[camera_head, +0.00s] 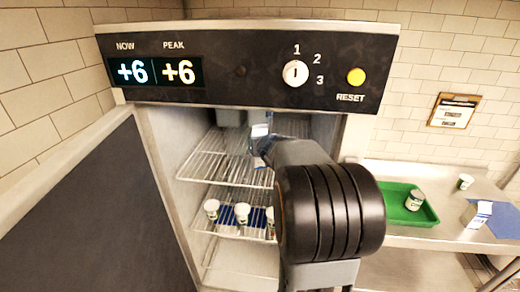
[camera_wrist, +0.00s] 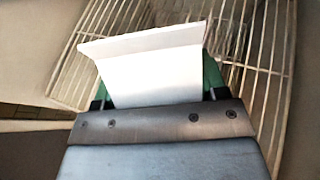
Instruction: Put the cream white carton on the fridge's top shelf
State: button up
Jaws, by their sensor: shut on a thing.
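The cream white carton (camera_wrist: 150,65) is held in my gripper (camera_wrist: 158,92), between its green-lined fingers in the wrist view. In the head view the carton (camera_head: 261,130) shows small and pale at the end of my arm, inside the open fridge. It is over the top wire shelf (camera_head: 215,165). Wire bars of the shelf (camera_wrist: 262,60) show behind and beside the carton in the wrist view. Whether the carton touches the shelf cannot be told. My arm hides the right part of the shelf and most of my gripper in the head view.
A lower wire shelf (camera_head: 228,233) holds several small tubs and a blue mat (camera_head: 228,215). The fridge door (camera_head: 95,220) stands open at left.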

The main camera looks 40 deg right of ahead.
aim_at(258, 164)
jog(key=shift+w, duration=0.2)
jog(key=f, duration=0.1)
jog(key=f+b, duration=0.1)
jog(key=shift+w+d+f+b, duration=0.2)
jog(key=shift+w+f+b, duration=0.1)
jog(key=shift+w+f, duration=0.1)
jog(key=shift+f, duration=0.35)
jog(key=shift+f+b, duration=0.15)
jog(key=shift+b, duration=0.2)
jog(key=o, duration=1.3)
jog(key=shift+s, duration=0.1)
jog(key=shift+c, duration=0.2)
